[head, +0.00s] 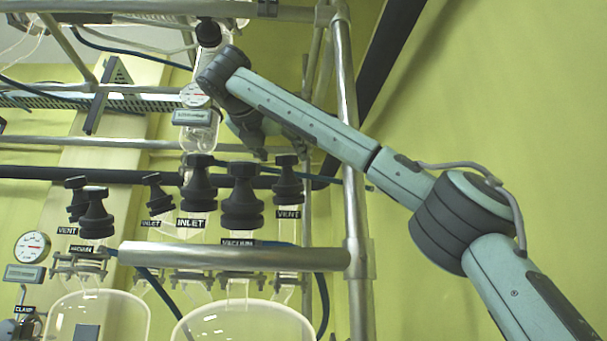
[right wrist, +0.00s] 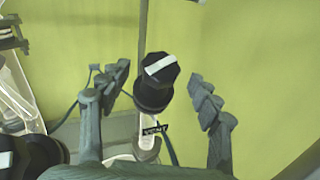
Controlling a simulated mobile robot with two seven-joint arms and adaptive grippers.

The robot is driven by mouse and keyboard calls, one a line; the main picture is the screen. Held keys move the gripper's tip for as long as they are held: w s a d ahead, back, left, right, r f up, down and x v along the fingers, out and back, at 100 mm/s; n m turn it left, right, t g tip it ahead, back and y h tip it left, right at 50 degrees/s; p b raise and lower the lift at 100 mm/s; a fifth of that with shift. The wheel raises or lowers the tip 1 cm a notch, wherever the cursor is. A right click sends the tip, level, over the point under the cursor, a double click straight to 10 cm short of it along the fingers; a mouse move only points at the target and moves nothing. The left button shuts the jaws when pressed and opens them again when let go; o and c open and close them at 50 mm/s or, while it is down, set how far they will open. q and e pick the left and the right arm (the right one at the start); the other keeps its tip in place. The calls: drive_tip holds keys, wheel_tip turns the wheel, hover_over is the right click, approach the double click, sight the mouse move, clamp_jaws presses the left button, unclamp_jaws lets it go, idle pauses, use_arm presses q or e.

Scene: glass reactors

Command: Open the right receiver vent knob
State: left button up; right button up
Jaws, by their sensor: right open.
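The right receiver vent knob (head: 287,182) is black and stands upright above a small VENT label (head: 288,214), on the right of the cluster. In the right wrist view the vent knob (right wrist: 156,84) shows a white bar across its top, slanting slightly, with its VENT label (right wrist: 154,128) below. My right gripper (head: 262,154) is just above and left of the knob in the head view. In the wrist view the open right gripper (right wrist: 164,94) has one finger on each side of the knob, with gaps and no visible contact. My left gripper is not in view.
The vacuum knob (head: 242,198) and inlet knob (head: 198,184) stand close to the left. A thick horizontal rail (head: 235,257) runs in front, and a metal post (head: 348,150) rises to the right. Glass vessels (head: 243,322) are below. Another black knob (right wrist: 12,158) is at the wrist view's lower left.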

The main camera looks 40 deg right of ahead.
sight(291, 165)
drive_tip(key=p+x, duration=0.2)
drive_tip(key=x, duration=0.4)
drive_tip(key=shift+w+d+r, duration=0.1)
drive_tip(key=shift+w+d, duration=0.15)
drive_tip(key=shift+d, duration=0.05)
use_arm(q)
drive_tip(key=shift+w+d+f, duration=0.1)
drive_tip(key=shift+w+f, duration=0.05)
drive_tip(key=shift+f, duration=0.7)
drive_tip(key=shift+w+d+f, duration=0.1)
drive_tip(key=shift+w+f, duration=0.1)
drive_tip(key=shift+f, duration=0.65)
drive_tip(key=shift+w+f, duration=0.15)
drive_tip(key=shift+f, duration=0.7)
use_arm(e)
drive_tip(key=shift+w+d, duration=0.35)
drive_tip(key=shift+d, duration=0.1)
drive_tip(key=c, duration=1.3)
drive_tip(key=shift+c, duration=0.3)
